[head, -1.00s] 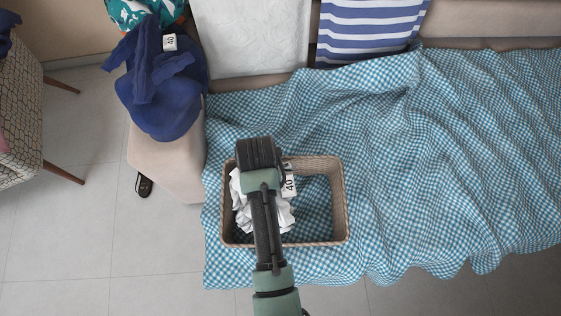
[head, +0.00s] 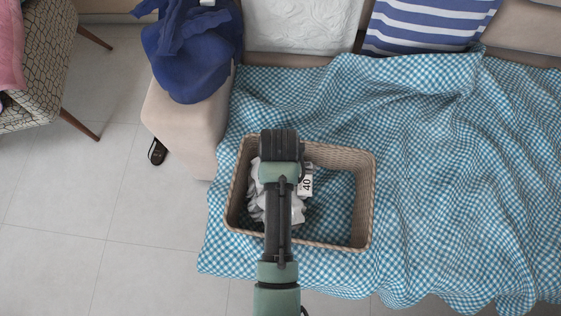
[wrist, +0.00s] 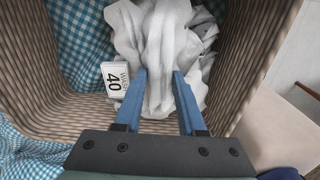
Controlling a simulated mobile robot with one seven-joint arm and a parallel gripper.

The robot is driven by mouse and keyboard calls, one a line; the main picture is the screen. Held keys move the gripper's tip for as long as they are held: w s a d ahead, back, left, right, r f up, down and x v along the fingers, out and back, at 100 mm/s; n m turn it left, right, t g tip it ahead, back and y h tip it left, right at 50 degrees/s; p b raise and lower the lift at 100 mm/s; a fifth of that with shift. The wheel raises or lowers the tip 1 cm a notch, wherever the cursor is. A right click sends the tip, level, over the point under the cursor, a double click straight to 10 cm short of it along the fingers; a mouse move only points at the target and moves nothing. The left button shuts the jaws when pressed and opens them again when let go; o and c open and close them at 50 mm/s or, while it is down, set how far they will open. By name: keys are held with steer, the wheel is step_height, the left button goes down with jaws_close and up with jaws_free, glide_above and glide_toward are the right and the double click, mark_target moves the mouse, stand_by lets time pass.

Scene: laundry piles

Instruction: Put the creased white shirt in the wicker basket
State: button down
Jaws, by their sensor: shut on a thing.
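The creased white shirt (wrist: 165,50) is bunched up inside the wicker basket (wrist: 245,55), with a white tag reading 40 (wrist: 116,79) beside it. My gripper (wrist: 160,78) is shut on a fold of the shirt, with its blue fingers on either side of the cloth. In the head view the wicker basket (head: 366,200) stands on the checked cover, and my arm reaches over its left half. The shirt (head: 256,200) shows on both sides of my arm, low within the basket walls. My fingertips are hidden under my wrist in the head view.
The blue-and-white checked cover (head: 450,190) drapes over the sofa, with wide free room right of the basket. A dark blue garment (head: 195,60) lies on the sofa arm (head: 185,125). A striped cushion (head: 425,25) and white cushion (head: 300,25) are behind. A patterned chair (head: 40,60) stands left.

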steer(key=shift+f+b, duration=0.3)
steer(key=shift+f, duration=1.1)
steer(key=shift+f, duration=0.1)
steer(key=shift+f, duration=0.5)
steer(key=c, duration=0.5)
jaws_free()
steer(key=shift+r, duration=0.1)
step_height(320, 180, up, 13)
steer(key=p, duration=0.4)
